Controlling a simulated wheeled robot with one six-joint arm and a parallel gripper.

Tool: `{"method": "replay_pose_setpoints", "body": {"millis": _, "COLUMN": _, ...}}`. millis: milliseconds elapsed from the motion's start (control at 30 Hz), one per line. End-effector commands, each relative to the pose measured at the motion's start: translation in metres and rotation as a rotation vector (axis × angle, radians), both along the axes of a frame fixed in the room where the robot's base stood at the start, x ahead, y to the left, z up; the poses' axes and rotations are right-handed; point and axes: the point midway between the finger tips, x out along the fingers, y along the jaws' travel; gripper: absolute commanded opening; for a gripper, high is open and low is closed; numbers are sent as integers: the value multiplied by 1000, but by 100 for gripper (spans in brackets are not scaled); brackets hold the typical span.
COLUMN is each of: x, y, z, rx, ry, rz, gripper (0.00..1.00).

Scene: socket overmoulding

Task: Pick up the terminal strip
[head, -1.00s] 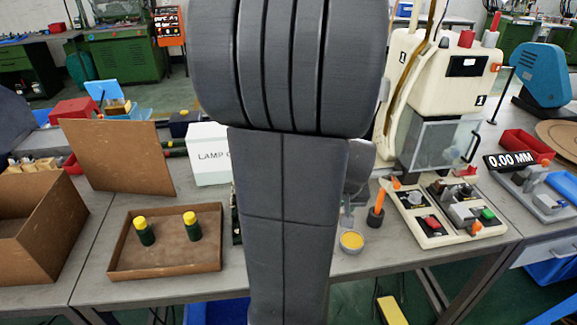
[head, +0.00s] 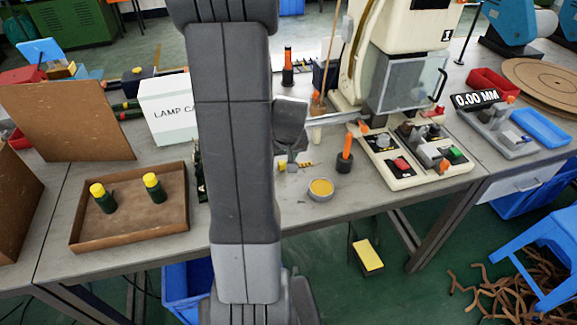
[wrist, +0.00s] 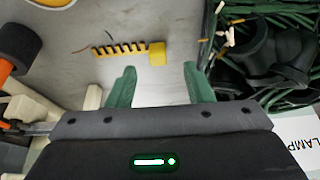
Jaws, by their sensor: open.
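The terminal strip (wrist: 120,50) lies flat on the grey bench in the wrist view. It is a yellow comb-like piece with dark teeth and a yellow block (wrist: 157,54) at its right end. In the head view the small yellow strip (head: 305,163) shows just right of my arm, partly hidden. My gripper (wrist: 160,80) is open and empty, its two green fingers apart. In the wrist view the fingertips are just below the strip's block end, and the rest of the strip reaches left of the left finger.
A round dish of yellow material (head: 321,188) and an orange-handled tool in a black holder (head: 344,160) stand right of the strip. Dark green wiring (wrist: 270,60) and a white lamp box (head: 168,108) are close by. The moulding machine (head: 400,60) stands behind at right.

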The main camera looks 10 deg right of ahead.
Motion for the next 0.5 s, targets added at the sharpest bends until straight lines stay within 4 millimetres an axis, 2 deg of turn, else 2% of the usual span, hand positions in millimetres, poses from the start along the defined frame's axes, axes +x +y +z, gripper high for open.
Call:
{"method": "replay_pose_setpoints", "body": {"millis": 167, "x": 4, "y": -1, "z": -9, "rx": 0, "ry": 1, "rz": -1, "gripper": 47}}
{"method": "replay_pose_setpoints", "body": {"millis": 500, "x": 20, "y": -3, "z": -44, "rx": 0, "ry": 1, "rz": 0, "gripper": 47}}
